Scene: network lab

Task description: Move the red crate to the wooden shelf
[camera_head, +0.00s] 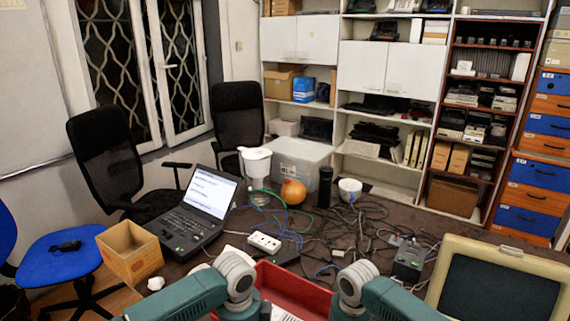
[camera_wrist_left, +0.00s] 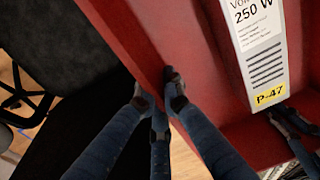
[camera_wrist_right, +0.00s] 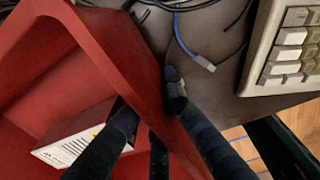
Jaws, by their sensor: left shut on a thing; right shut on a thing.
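The red crate (camera_head: 295,288) is at the bottom centre of the head view, between my two forearms; its near part is cut off. In the left wrist view, my left gripper (camera_wrist_left: 160,92) is shut on one wall of the crate (camera_wrist_left: 205,75). In the right wrist view, my right gripper (camera_wrist_right: 150,98) is shut on another wall of the crate (camera_wrist_right: 110,45). A box with a white "250 W" label (camera_wrist_left: 258,45) lies inside the crate; a labelled box also shows in the right wrist view (camera_wrist_right: 75,143). A brown wooden shelf (camera_head: 490,80) stands at the back right, its compartments holding several things.
The dark table (camera_head: 400,215) is crowded with cables, a laptop (camera_head: 195,210), a power strip (camera_head: 264,242), an orange ball (camera_head: 293,191) and a beige monitor (camera_head: 500,285). A wooden box (camera_head: 130,255) sits at the left. White shelving (camera_head: 333,100) stands beside the wooden shelf.

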